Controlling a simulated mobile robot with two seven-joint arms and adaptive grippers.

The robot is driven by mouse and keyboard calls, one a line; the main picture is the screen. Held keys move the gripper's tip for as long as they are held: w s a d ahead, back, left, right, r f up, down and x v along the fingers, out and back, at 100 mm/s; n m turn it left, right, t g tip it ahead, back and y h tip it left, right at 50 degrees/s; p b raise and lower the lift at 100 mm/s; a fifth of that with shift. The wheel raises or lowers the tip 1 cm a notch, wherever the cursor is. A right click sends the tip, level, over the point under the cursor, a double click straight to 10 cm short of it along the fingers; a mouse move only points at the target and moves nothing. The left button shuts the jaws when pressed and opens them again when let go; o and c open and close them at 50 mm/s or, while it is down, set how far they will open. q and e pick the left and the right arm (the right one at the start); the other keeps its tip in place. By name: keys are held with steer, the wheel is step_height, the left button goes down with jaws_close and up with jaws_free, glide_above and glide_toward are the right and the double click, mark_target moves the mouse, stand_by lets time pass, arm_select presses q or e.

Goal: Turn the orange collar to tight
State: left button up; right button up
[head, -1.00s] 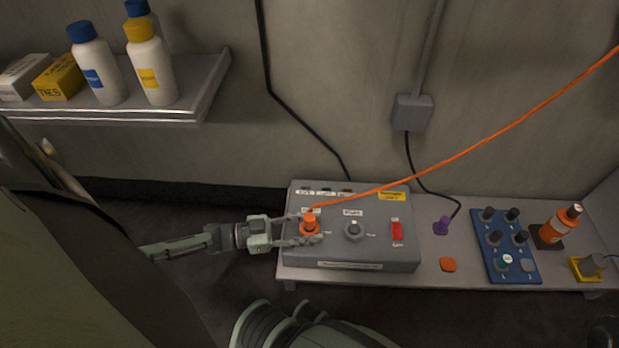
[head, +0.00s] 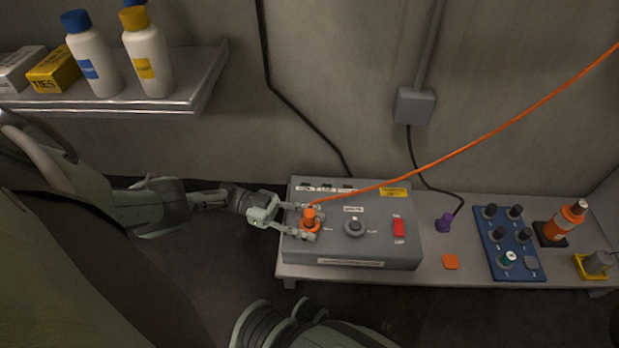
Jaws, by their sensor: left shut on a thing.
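The orange collar (head: 310,226) sits on the left part of the top of a grey box (head: 375,254). An orange plug with an orange cable (head: 440,159) rises from its middle. My left gripper (head: 309,222) reaches in from the left, with one finger behind the collar and one in front of it. It is shut on the collar. The small print beside the collar is too small to read. My right gripper is not in view.
A grey knob (head: 355,226) and a red switch (head: 398,228) are close to the right on the box. The bench (head: 430,272) also bears a purple plug (head: 444,222), a blue knob panel (head: 510,245) and an orange bottle (head: 564,222). A shelf (head: 190,92) with bottles hangs at upper left.

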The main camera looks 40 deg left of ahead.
arm_select(q)
steer(key=shift+s+d+g, duration=0.1)
steer(key=shift+g, duration=0.2)
stand_by(0.4)
steer(key=o, duration=1.2)
steer(key=shift+r, duration=0.15)
steer(key=shift+a+r, duration=0.2)
steer(key=shift+r, duration=0.2)
steer(key=shift+d+r, duration=0.15)
steer(key=shift+r, duration=4.4)
